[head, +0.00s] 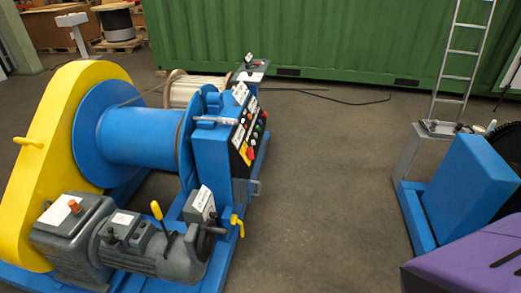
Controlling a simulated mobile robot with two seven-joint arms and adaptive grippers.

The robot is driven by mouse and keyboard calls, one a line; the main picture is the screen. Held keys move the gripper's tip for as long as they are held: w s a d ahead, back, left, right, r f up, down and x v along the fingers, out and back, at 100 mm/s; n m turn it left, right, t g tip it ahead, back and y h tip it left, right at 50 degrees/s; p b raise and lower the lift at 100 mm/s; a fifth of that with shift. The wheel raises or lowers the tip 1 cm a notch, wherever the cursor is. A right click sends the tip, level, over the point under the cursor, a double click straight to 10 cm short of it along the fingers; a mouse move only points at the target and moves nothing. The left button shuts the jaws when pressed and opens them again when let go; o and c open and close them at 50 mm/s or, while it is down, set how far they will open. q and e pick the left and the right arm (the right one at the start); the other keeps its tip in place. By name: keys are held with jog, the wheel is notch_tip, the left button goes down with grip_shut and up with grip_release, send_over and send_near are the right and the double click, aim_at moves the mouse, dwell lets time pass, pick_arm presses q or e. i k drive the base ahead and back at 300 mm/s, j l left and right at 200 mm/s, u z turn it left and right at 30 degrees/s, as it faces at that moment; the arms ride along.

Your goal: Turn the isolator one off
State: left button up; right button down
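A blue control cabinet (213,150) stands at the right end of a winch with a blue drum (140,136). Its dark right-hand panel carries white labels and several coloured buttons. Low on the panel is a yellow plate with a red part (246,153), which may be the isolator. I cannot read the labels or tell the switch position. A grey box with a white label (201,205) sits lower, in front of the cabinet. Neither of my grippers is in view.
A yellow guard (62,120) and grey motor (150,246) flank the drum. A yellow-handled lever (158,212) stands up from the motor area. Blue machinery (468,185) and a purple block (470,262) are at right. The floor (330,190) between is clear. A ladder (463,50) leans behind.

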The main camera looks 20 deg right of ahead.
aim_at(250, 152)
jog(key=i+l+u, duration=0.1)
jog(key=l, duration=0.45)
jog(key=i+l+u, duration=0.1)
jog(key=l, duration=0.45)
jog(key=i+l, duration=0.15)
jog(key=l, duration=0.25)
jog(key=i+l+u, duration=0.15)
jog(key=l, duration=0.2)
jog(key=i+l, duration=0.15)
jog(key=l, duration=0.25)
jog(key=i+l+u, duration=0.1)
jog(key=l, duration=0.3)
jog(key=i+l+u, duration=0.1)
jog(key=l, duration=0.3)
jog(key=i+l, duration=0.2)
jog(key=l, duration=0.25)
jog(key=i+l+u, duration=0.1)
jog(key=l, duration=0.3)
jog(key=i+l, duration=0.1)
jog(key=l, duration=0.9)
jog(key=k+l+u, duration=0.15)
jog(key=l, duration=0.4)
